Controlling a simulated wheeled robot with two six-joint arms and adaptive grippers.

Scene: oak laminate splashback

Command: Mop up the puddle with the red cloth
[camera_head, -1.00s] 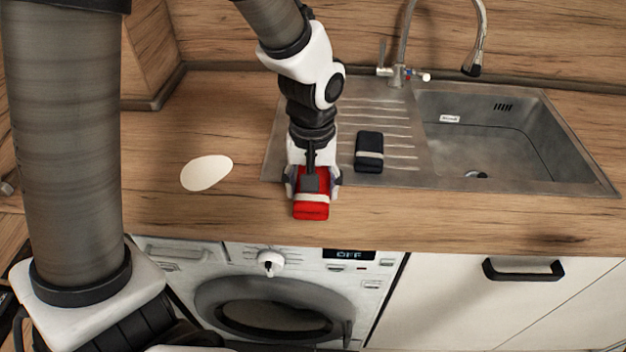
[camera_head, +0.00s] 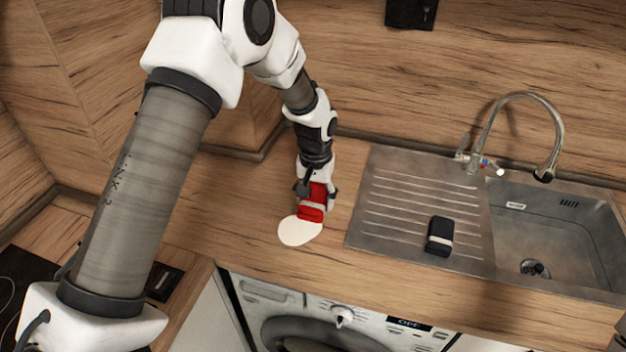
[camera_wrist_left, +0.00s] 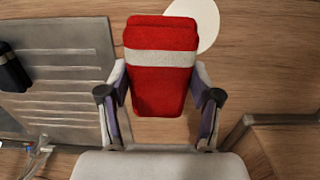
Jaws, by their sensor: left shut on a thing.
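The red cloth (camera_head: 311,212) is a folded pad with a pale band across it. My left gripper (camera_head: 317,194) is shut on it, with one finger on each side, as the left wrist view (camera_wrist_left: 160,85) also shows. The puddle (camera_head: 299,232) is a white, rounded patch on the wooden worktop, left of the sink. The cloth's front end overlaps the puddle's far edge in the head view. The puddle is partly hidden behind the cloth in the left wrist view (camera_wrist_left: 204,20). I cannot tell whether the cloth touches it. My right gripper is out of view.
A dark sponge-like block with a pale band (camera_head: 439,237) lies on the ribbed drainer of the steel sink (camera_head: 383,226). A curved tap (camera_head: 521,97) stands behind the basin. A washing machine (camera_head: 335,322) is under the counter. The worktop (camera_head: 215,215) left of the puddle is clear.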

